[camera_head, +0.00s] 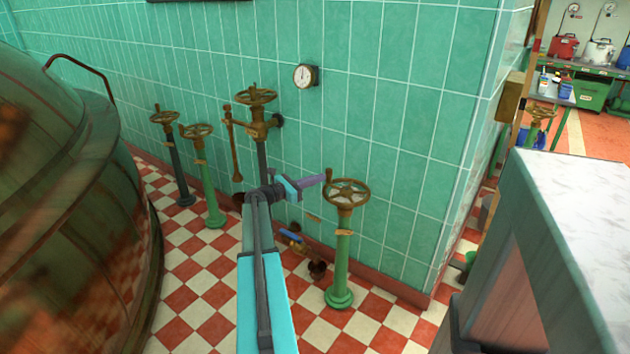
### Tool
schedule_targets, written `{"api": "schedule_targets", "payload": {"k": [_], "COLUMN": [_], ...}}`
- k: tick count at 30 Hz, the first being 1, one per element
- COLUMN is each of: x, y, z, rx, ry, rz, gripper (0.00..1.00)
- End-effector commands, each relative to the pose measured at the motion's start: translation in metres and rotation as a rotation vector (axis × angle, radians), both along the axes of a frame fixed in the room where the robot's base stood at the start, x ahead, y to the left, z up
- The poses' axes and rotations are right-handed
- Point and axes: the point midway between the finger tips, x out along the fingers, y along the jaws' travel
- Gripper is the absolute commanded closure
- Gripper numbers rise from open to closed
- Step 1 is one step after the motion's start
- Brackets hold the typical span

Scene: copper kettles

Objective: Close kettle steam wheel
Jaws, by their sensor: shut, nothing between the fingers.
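Several brass handwheels are in the head view, and I cannot tell by looks which is the kettle steam wheel. The nearest wheel (347,194) tops a green post (341,262) at centre right. Two more wheels stand to the left, one on a dark post (163,117) and one on a green post (197,131). My gripper (318,180) is shut and empty, with its purple fingers pointing right, just left of the nearest wheel's rim in the picture. Whether it touches the rim is unclear.
A large copper kettle (60,190) fills the left side. A green tiled wall (400,120) with a round gauge (305,76) stands behind the wheels. A pale-topped counter (590,215) blocks the right. Small items lie on the checkered floor (205,300) near the wall.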

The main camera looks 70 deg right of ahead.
Motion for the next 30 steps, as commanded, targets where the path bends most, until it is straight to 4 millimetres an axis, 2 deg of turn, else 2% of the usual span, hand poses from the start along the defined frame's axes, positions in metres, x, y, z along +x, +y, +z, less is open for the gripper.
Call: {"api": "schedule_targets", "payload": {"k": [8, 24, 30], "x": [0.014, 0.071, 0.087], "y": [0.017, 0.078, 0.095], "z": [0.002, 0.001, 0.001], "rx": [0.001, 0.0, -0.001], "ry": [0.001, 0.0, 0.001], "rz": [0.006, 0.009, 0.009], "gripper": [1.0, 1.0, 1.0]}}
